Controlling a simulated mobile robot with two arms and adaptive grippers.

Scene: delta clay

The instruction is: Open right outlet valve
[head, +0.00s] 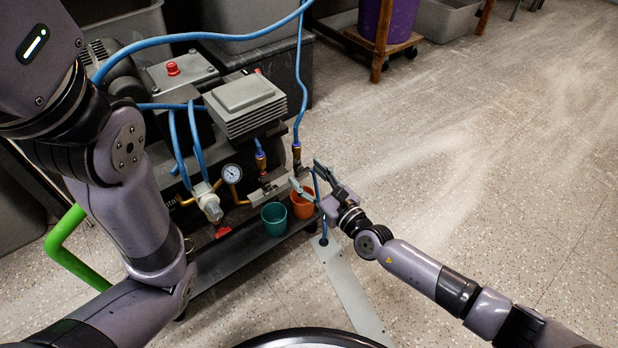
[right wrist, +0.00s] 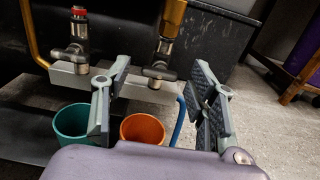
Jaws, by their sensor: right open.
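The right outlet valve (right wrist: 160,72) sits on a grey metal manifold (right wrist: 100,82), under a brass fitting. It has a dark grey handle. My right gripper (right wrist: 162,95) is open, with one finger on each side of the picture's middle. The valve shows in the gap beyond the fingers, nearer the left finger, and I see no clear contact. In the head view my right gripper (head: 312,179) is at the manifold's right end, and its finger partly hides the valve. The left outlet valve (right wrist: 72,52) stands to the left under a red-topped fitting. My left gripper is out of view.
A teal cup (right wrist: 72,128) and an orange cup (right wrist: 142,129) stand below the manifold. A blue hose (head: 301,80) drops to the right outlet. A compressor (head: 243,103) and gauge (head: 232,173) stand left. The floor (head: 480,150) to the right is clear.

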